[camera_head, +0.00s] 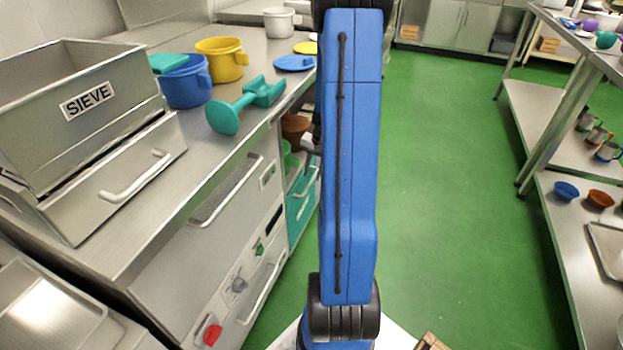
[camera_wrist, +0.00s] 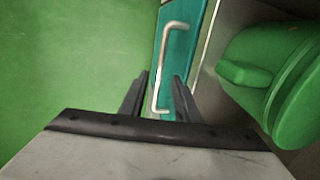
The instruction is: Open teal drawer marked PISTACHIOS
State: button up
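The teal drawer (camera_head: 300,205) is in the lower part of the counter, just left of my blue arm in the head view. In the wrist view its front (camera_wrist: 183,45) appears as a narrow teal strip with a pale bar handle (camera_wrist: 165,60). No PISTACHIOS label is readable in either view. My gripper (camera_wrist: 161,78) is open, with one dark finger on each side of the handle's line. I cannot tell whether the fingers touch the handle. In the head view my arm hides most of the gripper.
A green container (camera_wrist: 280,80) stands close to the right of the drawer in the wrist view. Above the drawer is an open shelf with a brown pot (camera_head: 295,127). Green floor (camera_head: 440,200) is clear to the right, up to a metal rack (camera_head: 540,130).

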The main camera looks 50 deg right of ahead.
aim_at(310, 182)
jog(key=shift+w+a+f, duration=0.1)
jog(key=shift+w+f, duration=0.1)
jog(key=shift+f, duration=0.7)
jog(key=shift+w+f, duration=0.15)
jog(key=shift+f, duration=0.75)
grip_shut()
